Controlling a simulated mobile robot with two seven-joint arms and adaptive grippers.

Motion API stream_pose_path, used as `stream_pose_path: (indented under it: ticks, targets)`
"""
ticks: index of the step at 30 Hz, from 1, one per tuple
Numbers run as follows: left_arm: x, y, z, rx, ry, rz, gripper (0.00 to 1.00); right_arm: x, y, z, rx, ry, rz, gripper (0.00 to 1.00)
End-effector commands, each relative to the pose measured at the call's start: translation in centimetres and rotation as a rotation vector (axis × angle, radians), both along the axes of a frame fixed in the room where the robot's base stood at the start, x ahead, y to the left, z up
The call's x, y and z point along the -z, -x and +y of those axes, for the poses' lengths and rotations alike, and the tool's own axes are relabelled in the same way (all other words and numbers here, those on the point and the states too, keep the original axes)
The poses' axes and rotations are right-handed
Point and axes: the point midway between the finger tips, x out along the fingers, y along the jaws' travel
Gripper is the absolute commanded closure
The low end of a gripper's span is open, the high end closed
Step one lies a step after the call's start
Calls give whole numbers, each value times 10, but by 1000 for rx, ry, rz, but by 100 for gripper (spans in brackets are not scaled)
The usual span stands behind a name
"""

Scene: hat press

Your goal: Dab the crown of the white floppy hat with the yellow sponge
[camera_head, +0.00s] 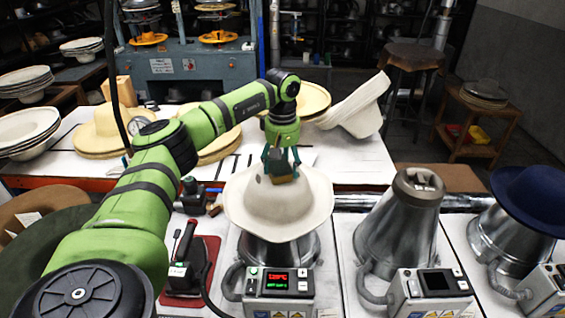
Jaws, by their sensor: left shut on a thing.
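The white floppy hat (279,214) sits brim down on a metal steamer form in the middle of the camera_head view. My left arm comes in from the left and bends down over it. My left gripper (281,167) is at the top of the crown, pointing down, and is shut on the yellow sponge (282,178), which looks small and brownish here. The sponge is at the crown's top; I cannot tell whether it touches. The gripper hides part of the crown. My right gripper is out of view.
A bare metal form (403,222) stands to the right, then one with a navy hat (541,194). An iron on a red mat (195,268) lies left of the hat's form. A white table (357,160) with straw hats is behind.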

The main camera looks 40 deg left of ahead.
Motion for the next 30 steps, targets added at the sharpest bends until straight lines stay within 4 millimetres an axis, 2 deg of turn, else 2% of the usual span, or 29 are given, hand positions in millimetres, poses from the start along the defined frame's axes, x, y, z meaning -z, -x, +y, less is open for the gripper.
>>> stream_pose_path:
  ticks: [15,25,30]
  targets:
    - [2,1,0,1,0,7,55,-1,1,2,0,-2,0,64]
    - [-25,1,0,1,0,4,55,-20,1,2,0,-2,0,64]
    - [-36,0,0,1,0,1,55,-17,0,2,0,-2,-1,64]
